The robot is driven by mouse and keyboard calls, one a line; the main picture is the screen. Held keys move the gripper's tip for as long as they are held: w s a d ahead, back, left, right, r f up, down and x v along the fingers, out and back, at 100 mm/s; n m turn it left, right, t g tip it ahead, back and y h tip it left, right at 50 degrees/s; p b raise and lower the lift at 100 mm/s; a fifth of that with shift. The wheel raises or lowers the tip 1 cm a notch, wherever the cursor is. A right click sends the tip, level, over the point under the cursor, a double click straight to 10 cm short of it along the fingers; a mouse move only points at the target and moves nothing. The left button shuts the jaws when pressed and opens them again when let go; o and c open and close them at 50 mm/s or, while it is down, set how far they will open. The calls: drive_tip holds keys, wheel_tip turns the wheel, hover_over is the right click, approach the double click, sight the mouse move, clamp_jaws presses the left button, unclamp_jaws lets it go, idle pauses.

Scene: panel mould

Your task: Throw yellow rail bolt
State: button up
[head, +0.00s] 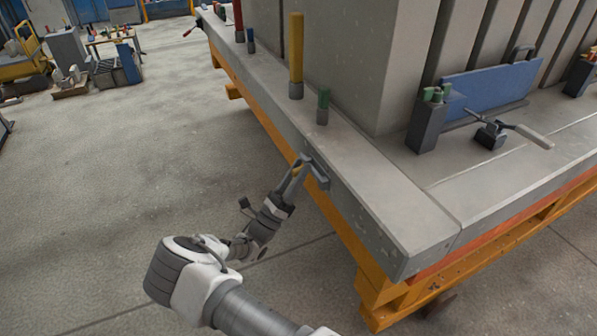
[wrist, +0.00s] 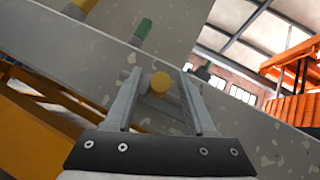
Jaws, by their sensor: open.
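In the wrist view a yellow round knob (wrist: 160,83), seen end-on, sits between the two fingers of my gripper (wrist: 160,74). It appears to be the yellow rail bolt. In the head view my gripper (head: 308,168) is at the outer side face of the concrete-grey rail (head: 375,195), and a small patch of the yellow knob (head: 297,171) shows beside the fingers. The fingers stand open on either side of the knob; I cannot tell whether they touch it. The bolt's body is mostly hidden behind the gripper.
A tall yellow post (head: 296,50) and a short green post (head: 323,106) stand on the rail top above my gripper. An orange frame (head: 360,270) runs under the rail. A grey lever clamp (head: 492,134) lies on the bed at right.

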clamp_jaws()
idle(1.4)
